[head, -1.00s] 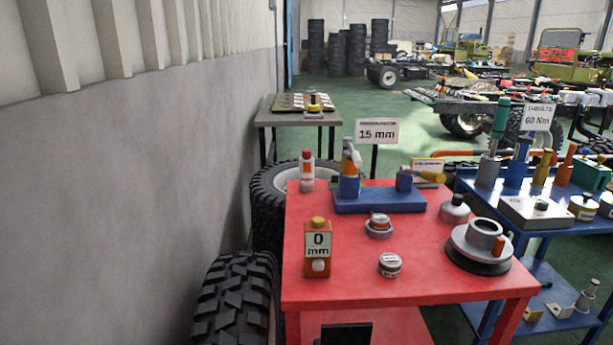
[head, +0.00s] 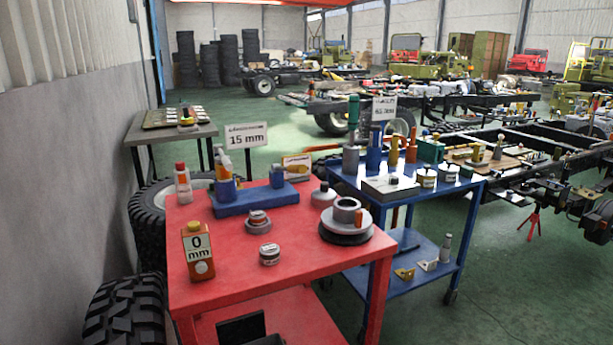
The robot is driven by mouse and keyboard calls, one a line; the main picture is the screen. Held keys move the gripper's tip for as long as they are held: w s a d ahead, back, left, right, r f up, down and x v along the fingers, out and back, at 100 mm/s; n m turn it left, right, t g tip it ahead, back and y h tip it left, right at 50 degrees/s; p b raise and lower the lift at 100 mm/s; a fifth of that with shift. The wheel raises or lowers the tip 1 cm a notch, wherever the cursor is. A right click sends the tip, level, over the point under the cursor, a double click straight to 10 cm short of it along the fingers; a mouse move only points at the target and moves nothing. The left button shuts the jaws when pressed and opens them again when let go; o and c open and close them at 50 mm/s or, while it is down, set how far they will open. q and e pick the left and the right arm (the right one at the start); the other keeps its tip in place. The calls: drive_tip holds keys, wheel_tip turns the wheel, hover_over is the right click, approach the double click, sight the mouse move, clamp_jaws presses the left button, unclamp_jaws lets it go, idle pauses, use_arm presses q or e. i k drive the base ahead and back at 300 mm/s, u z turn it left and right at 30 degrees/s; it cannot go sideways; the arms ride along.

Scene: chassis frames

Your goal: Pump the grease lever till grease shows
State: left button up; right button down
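Neither gripper is in view. No part clearly shows as a grease lever. A red table (head: 218,289) stands in the lower middle of the head view. On its back half a blue block (head: 240,203) carries an orange and white bottle-like piece (head: 224,168) at its left end and a short blue cylinder (head: 277,176) at its right end. An orange container (head: 197,251) at the table's front left bears a plate reading "0 mm". A sign (head: 246,135) behind the table reads "15 mm". I cannot make out any grease.
The red table also holds a white and red bottle (head: 183,184), small tins (head: 269,254) and a round grey flanged part (head: 346,222). A blue cart (head: 342,182) with tools stands to its right. Tyres (head: 126,311) and a wall close the left. Green floor is open at lower right.

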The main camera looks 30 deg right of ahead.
sight(299, 169)
drive_tip(key=k, duration=0.25)
drive_tip(key=z, duration=2.2)
drive_tip(key=i, duration=3.5)
drive_tip(key=u, duration=3.9)
